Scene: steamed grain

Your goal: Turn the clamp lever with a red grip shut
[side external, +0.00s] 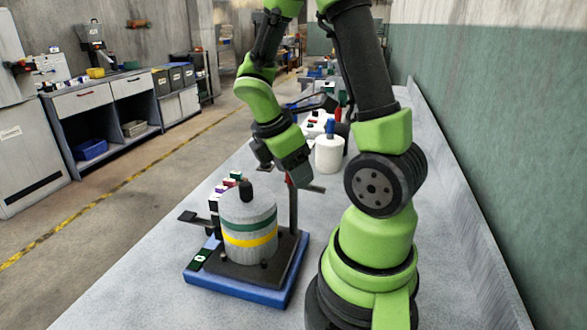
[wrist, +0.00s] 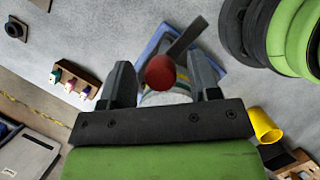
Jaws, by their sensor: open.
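The clamp fixture has a blue base (side external: 240,293) with a dark plate. A grey drum (side external: 249,222) with green and yellow bands stands on it, with a black knob on top. A dark upright bar (side external: 293,212) rises at the fixture's right side, with red showing near its top. In the wrist view the red grip (wrist: 160,72) appears as a ball between my fingers, with the dark lever bar (wrist: 188,38) behind it. My gripper (wrist: 162,65) is open, also seen over the bar's top in the side view (side external: 289,176). Contact with the grip cannot be told.
A white canister (side external: 329,155) with a blue top stands behind the fixture. In the wrist view, a small rack with coloured knobs (wrist: 75,82) lies to the left and a yellow cup (wrist: 264,126) to the right.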

